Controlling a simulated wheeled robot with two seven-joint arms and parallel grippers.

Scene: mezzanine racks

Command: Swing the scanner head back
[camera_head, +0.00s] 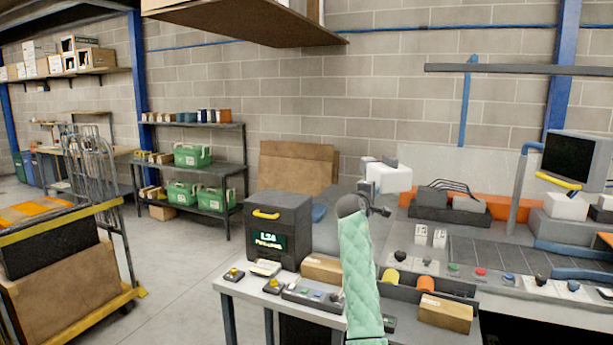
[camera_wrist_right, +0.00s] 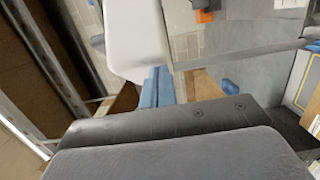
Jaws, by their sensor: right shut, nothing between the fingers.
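The scanner head (camera_head: 572,158) appears to be the dark, light-edged box at the right of the head view. A blue arm (camera_head: 532,147) on a grey post (camera_head: 518,190) carries it, and a yellow handle (camera_head: 558,181) sits below its front. My right gripper (camera_head: 381,160) is shut and empty above the bench, well left of the scanner head and apart from it. My mint-sleeved right arm rises below it. In the right wrist view the grey gripper parts (camera_wrist_right: 170,140) fill the bottom, and no scanner head can be made out surely. My left gripper is not in view.
The workbench (camera_head: 228,288) holds a dark cabinet (camera_head: 278,222), small control boxes, cartons (camera_head: 445,312) and a dark panel (camera_head: 490,252). An orange strip (camera_head: 515,208) lies behind. A loaded cart (camera_head: 60,290) stands at left. Open air lies between gripper and scanner post.

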